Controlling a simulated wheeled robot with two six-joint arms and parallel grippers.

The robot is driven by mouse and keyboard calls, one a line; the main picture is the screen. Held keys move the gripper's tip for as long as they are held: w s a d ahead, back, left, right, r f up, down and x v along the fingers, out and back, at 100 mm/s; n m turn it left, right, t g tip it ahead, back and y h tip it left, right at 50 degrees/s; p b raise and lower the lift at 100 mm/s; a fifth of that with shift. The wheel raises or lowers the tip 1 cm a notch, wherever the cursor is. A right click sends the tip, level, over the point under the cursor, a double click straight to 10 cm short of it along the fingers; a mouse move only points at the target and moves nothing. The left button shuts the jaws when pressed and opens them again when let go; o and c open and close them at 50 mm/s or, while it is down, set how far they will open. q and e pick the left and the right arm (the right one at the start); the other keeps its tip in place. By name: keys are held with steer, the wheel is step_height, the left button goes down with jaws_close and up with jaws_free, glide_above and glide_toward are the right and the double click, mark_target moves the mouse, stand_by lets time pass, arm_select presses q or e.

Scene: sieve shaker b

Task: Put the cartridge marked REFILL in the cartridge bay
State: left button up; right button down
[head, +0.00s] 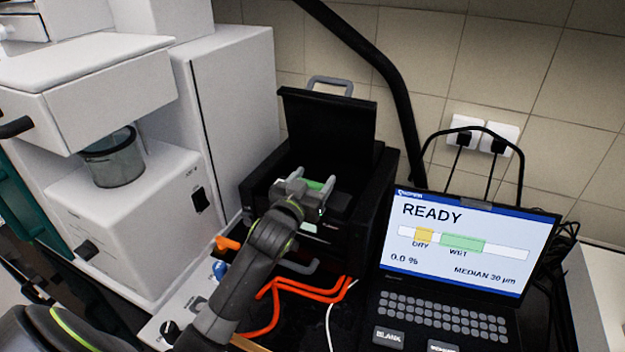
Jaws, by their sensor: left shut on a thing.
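My left gripper (311,184) is at the front of the opening of a black box-shaped unit (372,190) with its lid (328,125) raised. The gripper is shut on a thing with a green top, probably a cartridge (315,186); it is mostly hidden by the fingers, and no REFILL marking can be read. I cannot tell whether it touches the inside of the unit. The inside is dark and partly hidden by my gripper. My right gripper is not in view.
A laptop (465,240) showing READY stands to the right. Orange tubing (310,290) lies in front of the unit. A white machine (125,215) with a clear cup (114,158) stands left. A tiled wall is behind, with a black hose (372,50) crossing it.

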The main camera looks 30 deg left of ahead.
arm_select(q)
steer(key=shift+f, duration=0.7)
steer(key=o, duration=1.3)
steer(key=shift+s+a+f, duration=0.1)
steer(key=shift+f, duration=0.15)
steer(key=shift+r, duration=0.65)
steer(key=s+b, duration=0.1)
steer(key=s, duration=0.7)
steer(key=s+d+b, duration=0.1)
steer(key=s, duration=0.2)
steer(key=shift+s+r+b, duration=0.3)
steer(key=shift+s, duration=0.1)
steer(key=shift+r, duration=0.15)
